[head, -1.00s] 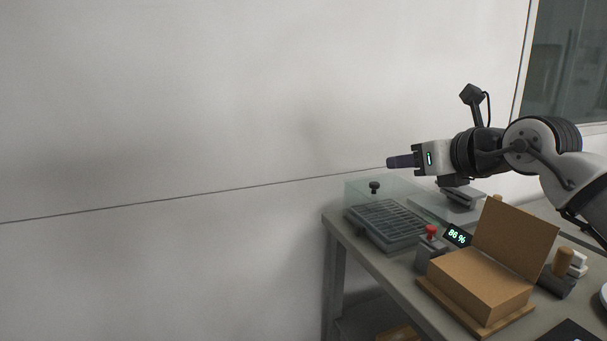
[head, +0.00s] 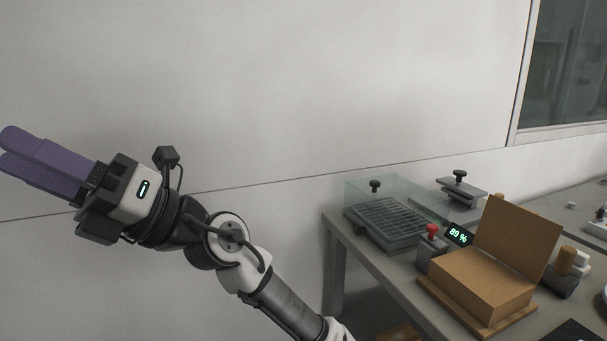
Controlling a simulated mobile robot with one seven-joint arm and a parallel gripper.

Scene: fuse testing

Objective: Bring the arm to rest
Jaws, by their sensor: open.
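My gripper (head: 22,152) is at the far left of the head view, in front of the pale wall. Its two purple fingers point up and to the left, and part of them reaches the picture's left edge. The fingers are seen nearly edge-on, with a small gap between them, and hold nothing that I can see. My arm reaches up from the bottom of the picture, clear of the bench (head: 388,279).
A black-knobbed grey plate (head: 461,187) is behind. The space before the wall is free.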

